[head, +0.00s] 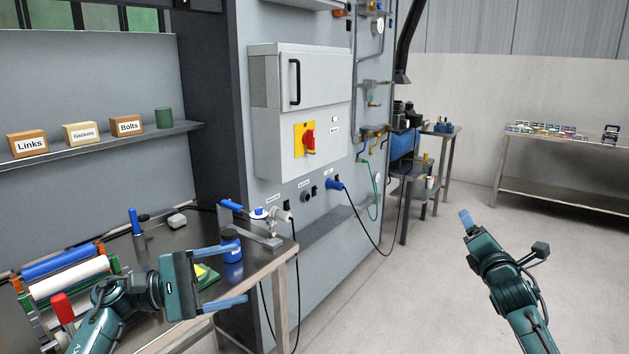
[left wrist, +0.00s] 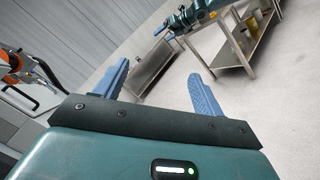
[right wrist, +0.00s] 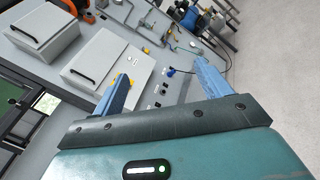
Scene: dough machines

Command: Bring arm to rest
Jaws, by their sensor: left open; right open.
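My left gripper (head: 232,278) is over the right end of the metal workbench in the head view. Its two blue fingers are spread with nothing between them. They also show apart and empty in the left wrist view (left wrist: 165,92). My right gripper (head: 467,218) is raised over open floor at the right of the head view, where its fingers overlap. In the right wrist view (right wrist: 160,88) its blue fingers stand apart and empty, with the grey wall panel beyond them.
The workbench (head: 262,262) holds rollers (head: 70,275), a blue container (head: 231,246) and a small clamp-like device. A grey cabinet (head: 300,110) with a red switch hangs on the wall panel. A shelf with labelled boxes is at left. The floor (head: 400,300) at centre right is clear.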

